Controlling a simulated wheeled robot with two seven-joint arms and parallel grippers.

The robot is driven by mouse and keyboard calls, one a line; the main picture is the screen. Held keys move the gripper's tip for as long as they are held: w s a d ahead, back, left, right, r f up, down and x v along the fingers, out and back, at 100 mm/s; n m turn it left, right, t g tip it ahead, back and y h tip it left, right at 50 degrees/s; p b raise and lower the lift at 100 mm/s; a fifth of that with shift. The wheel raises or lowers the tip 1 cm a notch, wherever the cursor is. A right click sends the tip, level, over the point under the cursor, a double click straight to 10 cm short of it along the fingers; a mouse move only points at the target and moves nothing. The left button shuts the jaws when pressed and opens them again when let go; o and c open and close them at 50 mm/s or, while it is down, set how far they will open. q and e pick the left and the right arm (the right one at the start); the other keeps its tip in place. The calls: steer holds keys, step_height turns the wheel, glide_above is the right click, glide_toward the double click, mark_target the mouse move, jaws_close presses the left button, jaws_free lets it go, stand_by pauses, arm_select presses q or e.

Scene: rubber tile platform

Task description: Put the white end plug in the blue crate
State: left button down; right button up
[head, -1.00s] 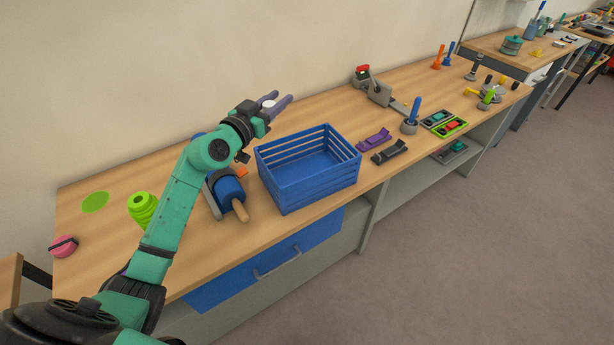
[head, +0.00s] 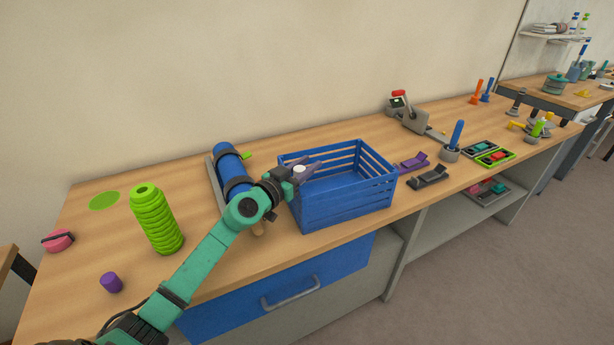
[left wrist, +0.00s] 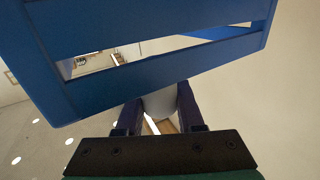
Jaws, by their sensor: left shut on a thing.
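The white end plug (head: 299,168) is between the fingers of my left gripper (head: 302,171), which is shut on it. In the left wrist view the plug (left wrist: 160,104) shows pale between the two dark fingers (left wrist: 160,112). The blue crate (head: 345,212) is an open, slatted box on the bench. In the head view the gripper overlaps the crate's left end near the rim. In the left wrist view blue slats (left wrist: 150,75) fill the space just beyond the fingers. I cannot tell whether the plug is inside the rim. My right gripper is not in view.
A blue cylinder (head: 229,160) in a cradle lies left of the crate, partly behind my arm. A green ribbed part (head: 157,220) and a purple plug (head: 111,282) stand further left. Purple (head: 412,163) and black holders (head: 430,177) lie right of the crate.

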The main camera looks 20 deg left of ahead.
arm_select(q)
steer(key=shift+r, duration=0.15)
steer(key=shift+f, duration=0.6)
steer(key=c, duration=0.5)
jaws_free()
steer(key=shift+r, duration=0.1)
steer(key=shift+s+a+r+p, duration=0.2)
steer(key=shift+s+r, duration=0.1)
steer(key=shift+s, duration=0.35)
steer(key=shift+s+a+r+p, duration=0.1)
steer(key=shift+s+r+p, duration=0.15)
steer(key=shift+s, duration=0.35)
steer(key=v, duration=0.9)
steer(key=shift+s+b, duration=0.25)
steer(key=shift+b, duration=0.1)
